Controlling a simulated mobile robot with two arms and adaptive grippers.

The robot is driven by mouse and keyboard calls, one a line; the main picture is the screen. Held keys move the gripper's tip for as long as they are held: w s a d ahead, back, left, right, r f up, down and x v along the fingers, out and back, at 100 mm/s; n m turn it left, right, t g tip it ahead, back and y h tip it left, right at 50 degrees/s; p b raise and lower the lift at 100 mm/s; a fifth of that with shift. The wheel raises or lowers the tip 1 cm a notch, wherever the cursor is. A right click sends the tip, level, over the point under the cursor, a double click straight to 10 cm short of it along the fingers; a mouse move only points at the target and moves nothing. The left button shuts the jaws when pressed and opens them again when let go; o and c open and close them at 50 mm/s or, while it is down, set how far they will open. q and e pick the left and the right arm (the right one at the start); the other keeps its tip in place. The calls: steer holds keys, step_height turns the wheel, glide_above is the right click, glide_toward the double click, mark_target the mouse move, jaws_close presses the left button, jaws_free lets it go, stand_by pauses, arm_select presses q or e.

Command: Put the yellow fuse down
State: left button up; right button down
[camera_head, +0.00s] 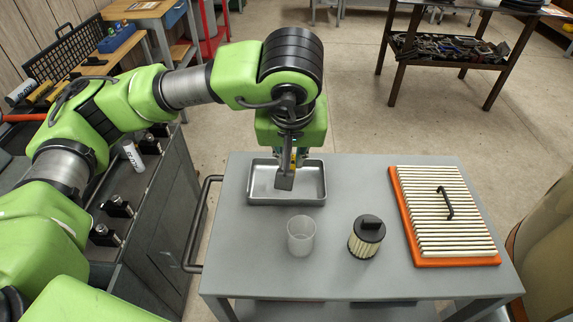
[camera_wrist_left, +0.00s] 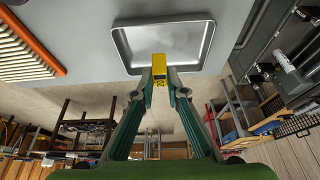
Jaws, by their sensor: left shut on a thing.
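My left gripper (camera_wrist_left: 160,84) is shut on the yellow fuse (camera_wrist_left: 159,66), which sits between its fingertips in the left wrist view. In the head view the left gripper (camera_head: 290,160) is over the shallow metal tray (camera_head: 310,200), and the wrist hides most of the fuse. The tray lies near the far left of the grey table top and looks empty apart from the part hidden by the gripper. I cannot tell whether the fuse touches the tray. My right gripper is not in view.
A dark cabinet (camera_head: 150,215) stands to the left. The table's back middle is clear.

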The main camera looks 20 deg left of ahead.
arm_select(q)
steer(key=shift+w+a+f, duration=0.3)
steer(key=shift+w+f, duration=0.1)
steer(key=shift+f, duration=0.2)
steer(key=shift+w+a+f, duration=0.25)
steer(key=shift+w+f, duration=0.15)
steer(key=shift+f, duration=0.2)
steer(key=p+x, duration=0.2)
steer(key=x, duration=0.1)
steer(key=shift+s+a+f, duration=0.1)
steer(key=shift+s+f, duration=0.15)
steer(key=shift+f, duration=0.35)
steer(key=shift+f+b, duration=0.2)
steer(key=shift+b, duration=0.2)
steer(key=o, duration=0.8)
steer(key=shift+r, duration=0.1)
steer(key=shift+o, duration=0.2)
